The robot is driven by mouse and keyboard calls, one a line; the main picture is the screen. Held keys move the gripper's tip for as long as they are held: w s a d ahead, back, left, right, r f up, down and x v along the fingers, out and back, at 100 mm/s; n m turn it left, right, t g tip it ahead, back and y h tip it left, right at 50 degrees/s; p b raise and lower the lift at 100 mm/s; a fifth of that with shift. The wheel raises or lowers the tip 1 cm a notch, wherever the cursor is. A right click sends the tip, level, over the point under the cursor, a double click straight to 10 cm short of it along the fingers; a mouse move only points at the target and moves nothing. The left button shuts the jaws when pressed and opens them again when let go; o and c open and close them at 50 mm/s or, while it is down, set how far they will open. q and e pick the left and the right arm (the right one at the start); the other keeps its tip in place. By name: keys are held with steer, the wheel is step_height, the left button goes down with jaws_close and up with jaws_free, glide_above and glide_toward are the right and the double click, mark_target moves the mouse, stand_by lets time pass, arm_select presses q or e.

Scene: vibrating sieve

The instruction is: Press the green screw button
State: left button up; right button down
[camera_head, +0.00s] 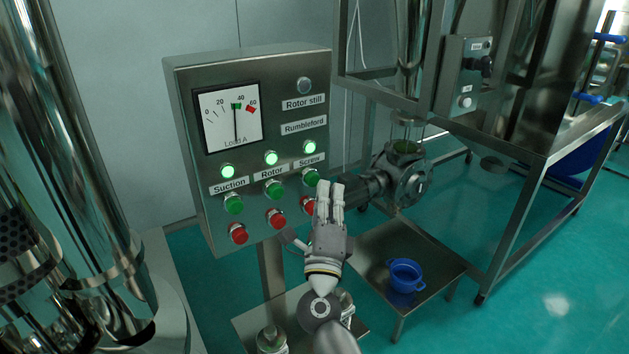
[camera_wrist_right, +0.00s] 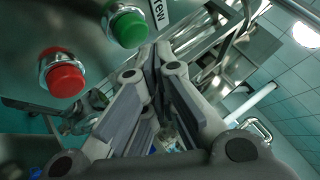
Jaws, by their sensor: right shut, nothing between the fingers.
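The green screw button (camera_head: 310,177) is on the steel control panel (camera_head: 190,190), below the "Screw" label and at the right end of the green button row. My right gripper (camera_head: 330,186) is shut and empty, with its fingertips just right of and slightly below this button in the head view. They look apart from it, though the depth gap is hard to judge. In the right wrist view the green button (camera_wrist_right: 128,28) is up and left of the fingertips (camera_wrist_right: 156,52). A red button (camera_wrist_right: 64,78) lies farther left. My left gripper is not in view.
Green suction (camera_head: 233,204) and rotor (camera_head: 273,189) buttons stand left, with red buttons below. Three green lamps are lit above the labels. A load gauge (camera_head: 229,118) tops the panel. A blue bucket (camera_head: 405,275) stands on a low steel table (camera_head: 445,262) at right.

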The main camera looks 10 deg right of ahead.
steer(key=shift+s+d+p, duration=0.25)
steer(key=shift+s+d, duration=0.05)
steer(key=shift+s, duration=0.5)
steer(key=shift+s+d+p, duration=0.25)
steer(key=shift+s+p, duration=0.05)
steer(key=shift+s, duration=0.5)
steer(key=shift+s+d+p, duration=0.25)
steer(key=shift+s+d, duration=0.05)
steer(key=shift+s, duration=0.5)
